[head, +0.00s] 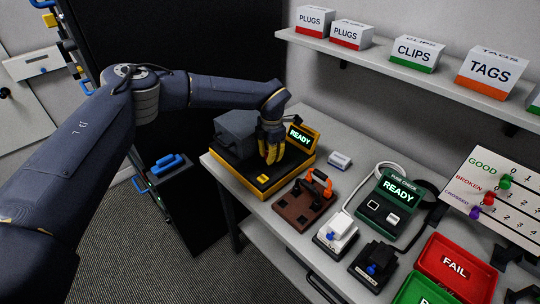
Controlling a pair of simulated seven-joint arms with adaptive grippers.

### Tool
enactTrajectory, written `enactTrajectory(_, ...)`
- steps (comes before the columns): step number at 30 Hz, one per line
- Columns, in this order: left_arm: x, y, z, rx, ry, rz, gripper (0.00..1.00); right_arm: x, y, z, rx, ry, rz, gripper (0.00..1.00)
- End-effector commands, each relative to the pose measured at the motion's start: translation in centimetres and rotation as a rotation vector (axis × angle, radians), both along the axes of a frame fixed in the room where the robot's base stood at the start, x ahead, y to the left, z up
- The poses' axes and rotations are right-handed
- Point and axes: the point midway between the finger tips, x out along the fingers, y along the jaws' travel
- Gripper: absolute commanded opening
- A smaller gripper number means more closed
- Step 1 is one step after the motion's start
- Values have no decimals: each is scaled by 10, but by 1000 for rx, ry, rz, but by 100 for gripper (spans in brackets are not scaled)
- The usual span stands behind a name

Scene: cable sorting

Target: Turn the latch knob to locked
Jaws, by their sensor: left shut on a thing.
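A dark tester box with a yellow base (264,190) stands at the left end of the bench. Its small screen (301,136) reads READY. My left gripper (271,158) points down over the box's top, its yellow fingers close together and shut on a small part there. That part, which looks to be the latch knob by its place, is hidden behind the fingers, so how far it is turned cannot be seen. My right gripper is not in view.
A brown block with an orange handle (320,183), white (336,232) and black (376,263) plug units and a green fuse checker (390,203) stand right of the box. A red FAIL tray (456,267) is at front right. A shelf (390,62) overhangs the bench.

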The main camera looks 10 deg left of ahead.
Motion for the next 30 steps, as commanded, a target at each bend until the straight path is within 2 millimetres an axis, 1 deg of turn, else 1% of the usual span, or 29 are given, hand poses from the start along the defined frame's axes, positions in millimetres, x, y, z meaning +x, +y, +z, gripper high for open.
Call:
enactTrajectory(9,-2,-1,0,0,5,-89,0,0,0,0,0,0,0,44)
enactTrajectory(24,-2,-1,-1,0,5,-101,0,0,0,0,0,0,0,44)
enactTrajectory(25,-2,-1,-1,0,5,-101,24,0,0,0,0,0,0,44)
enactTrajectory(30,-1,0,0,0,4,-100,43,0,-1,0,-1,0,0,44)
